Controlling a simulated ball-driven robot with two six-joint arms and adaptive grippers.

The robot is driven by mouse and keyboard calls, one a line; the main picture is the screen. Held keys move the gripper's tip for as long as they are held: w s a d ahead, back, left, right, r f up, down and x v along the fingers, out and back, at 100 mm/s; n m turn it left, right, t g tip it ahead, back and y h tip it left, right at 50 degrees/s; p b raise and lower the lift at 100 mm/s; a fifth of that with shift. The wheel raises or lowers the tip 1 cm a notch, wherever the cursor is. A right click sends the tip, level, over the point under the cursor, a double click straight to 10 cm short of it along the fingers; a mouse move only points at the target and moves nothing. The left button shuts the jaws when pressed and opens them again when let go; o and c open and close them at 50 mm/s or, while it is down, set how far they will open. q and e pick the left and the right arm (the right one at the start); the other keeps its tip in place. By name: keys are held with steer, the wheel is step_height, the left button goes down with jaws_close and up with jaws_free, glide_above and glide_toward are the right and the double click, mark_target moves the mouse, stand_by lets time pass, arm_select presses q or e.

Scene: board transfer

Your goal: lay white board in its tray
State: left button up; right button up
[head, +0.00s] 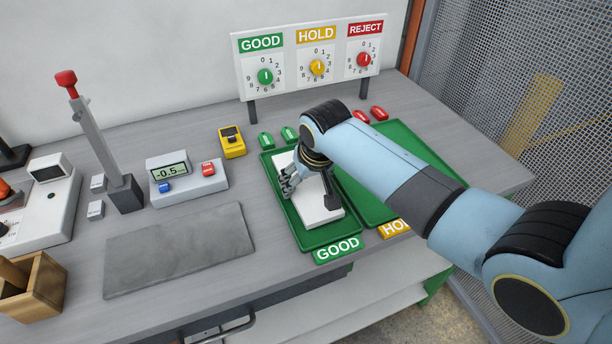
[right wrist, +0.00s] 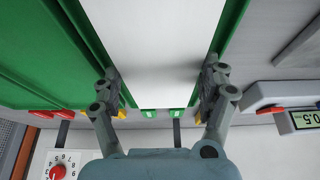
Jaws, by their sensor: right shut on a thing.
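The white board (head: 318,215) is inside the green tray (head: 318,239) behind the GOOD label. Its long side runs along the tray; whether it rests on the tray floor I cannot tell. My right gripper (head: 310,193) reaches down over the board and is shut on it, a finger at each long side. In the right wrist view, the white board (right wrist: 155,50) passes between the fingers of my right gripper (right wrist: 160,92), with green tray (right wrist: 232,25) beside it. My arm hides part of the board's far end. My left gripper is not in view.
The HOLD tray (head: 365,205) lies right beside, partly under my arm. A dial panel (head: 290,90) stands behind. Green pieces (head: 265,140) and red pieces (head: 379,113) lie behind the trays. A grey mat (head: 180,250), display box (head: 187,183) and yellow device (head: 232,142) are left.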

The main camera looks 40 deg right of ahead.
steer(key=shift+f, duration=0.2)
stand_by(0.4)
steer(key=shift+f, duration=0.3)
steer(key=o, duration=1.4)
steer(key=shift+s, duration=0.1)
steer(key=v, duration=1.2)
steer(key=shift+f, duration=0.1)
